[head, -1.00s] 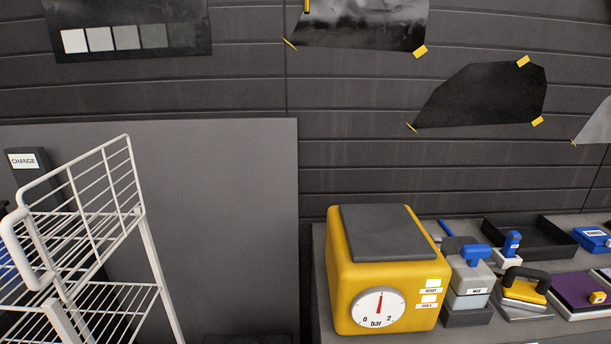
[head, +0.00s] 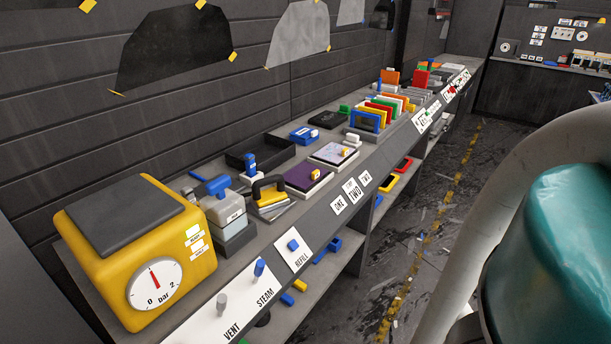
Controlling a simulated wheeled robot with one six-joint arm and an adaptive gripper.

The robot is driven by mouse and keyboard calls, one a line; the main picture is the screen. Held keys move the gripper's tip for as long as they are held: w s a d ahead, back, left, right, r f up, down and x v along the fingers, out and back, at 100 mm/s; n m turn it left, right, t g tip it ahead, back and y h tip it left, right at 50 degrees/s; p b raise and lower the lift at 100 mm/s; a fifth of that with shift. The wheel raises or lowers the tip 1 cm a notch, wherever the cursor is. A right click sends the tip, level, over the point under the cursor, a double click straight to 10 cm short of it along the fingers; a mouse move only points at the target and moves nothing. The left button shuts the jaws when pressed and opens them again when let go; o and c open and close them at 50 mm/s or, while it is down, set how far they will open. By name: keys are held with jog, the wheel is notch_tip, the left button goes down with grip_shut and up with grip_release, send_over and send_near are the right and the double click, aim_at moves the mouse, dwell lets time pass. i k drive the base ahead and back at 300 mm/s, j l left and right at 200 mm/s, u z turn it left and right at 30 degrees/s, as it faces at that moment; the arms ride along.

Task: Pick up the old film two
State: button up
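I cannot tell which thing, if any, is old film two. A black film-like sheet (head: 175,48) and a grey one (head: 299,34) are fixed to the dark slatted wall with yellow tabs, and a paler sheet (head: 351,11) hangs further right. A label that seems to read TWO (head: 355,192) is on the front edge of the long bench (head: 318,215). My gripper is not in view.
A yellow pressure box (head: 135,245) with a dial stands at the bench's near end. Tools, a black tray (head: 260,152) and coloured upright pieces (head: 382,112) line the bench. A large teal object (head: 560,245) and a grey curved form (head: 490,215) block the right. Debris-strewn floor (head: 420,205) lies between.

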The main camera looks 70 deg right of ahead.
aim_at(334, 153)
jog(key=j+z, duration=0.1)
jog(key=z, duration=0.4)
jog(key=j+z, duration=0.15)
jog(key=z, duration=0.35)
jog(key=j+z, duration=0.2)
jog(key=z, duration=0.3)
jog(key=j+z, duration=0.15)
jog(key=z, duration=0.35)
